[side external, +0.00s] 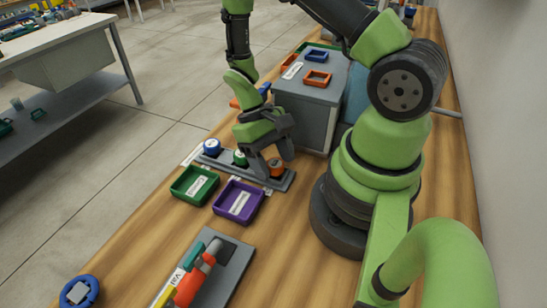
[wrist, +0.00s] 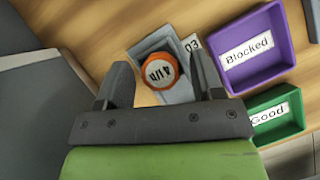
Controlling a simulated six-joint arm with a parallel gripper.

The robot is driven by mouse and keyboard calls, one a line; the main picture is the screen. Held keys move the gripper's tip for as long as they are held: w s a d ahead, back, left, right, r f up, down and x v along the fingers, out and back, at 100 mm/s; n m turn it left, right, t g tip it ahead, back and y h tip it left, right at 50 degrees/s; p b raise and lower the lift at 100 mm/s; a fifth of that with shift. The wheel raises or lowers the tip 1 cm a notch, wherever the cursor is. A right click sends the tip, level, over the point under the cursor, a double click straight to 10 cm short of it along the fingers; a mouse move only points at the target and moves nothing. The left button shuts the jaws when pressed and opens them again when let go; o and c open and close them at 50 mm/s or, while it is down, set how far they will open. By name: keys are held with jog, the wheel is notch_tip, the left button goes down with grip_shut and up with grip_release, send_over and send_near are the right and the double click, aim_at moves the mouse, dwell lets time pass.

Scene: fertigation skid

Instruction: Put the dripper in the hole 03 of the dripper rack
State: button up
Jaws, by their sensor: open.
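The dripper rack (side external: 289,183) is a grey strip on the wooden bench. A dripper with an orange cap marked "4 l/h" (wrist: 158,70) stands at the rack's 03 end, next to the 03 label (wrist: 191,44). The same orange dripper (side external: 276,168) shows in the side view. My gripper (side external: 272,160) is over that end, pointing down. In the wrist view my gripper (wrist: 160,66) is open, one finger on each side of the orange cap, with gaps visible. A blue-capped dripper (side external: 212,147) and a green-capped dripper (side external: 240,158) stand further along the rack.
A green tray labelled Good (wrist: 277,122) and a purple tray labelled Blocked (wrist: 234,76) sit beside the rack. A grey box (side external: 307,108) with small orange frames on top stands behind it. A valve assembly (side external: 190,275) and a blue round part (side external: 79,291) are in front.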

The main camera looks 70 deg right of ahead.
jog(key=v, duration=1.2)
jog(key=s+a+r+t, duration=0.4)
jog(key=r+t, duration=0.2)
jog(key=r, duration=0.3)
jog(key=s+a+r+t, duration=0.4)
jog(key=s+r+t, duration=0.1)
jog(key=r, duration=0.4)
jog(key=shift+t, duration=0.9)
jog(key=shift+s+d+r, duration=0.1)
jog(key=shift+s+r, duration=0.05)
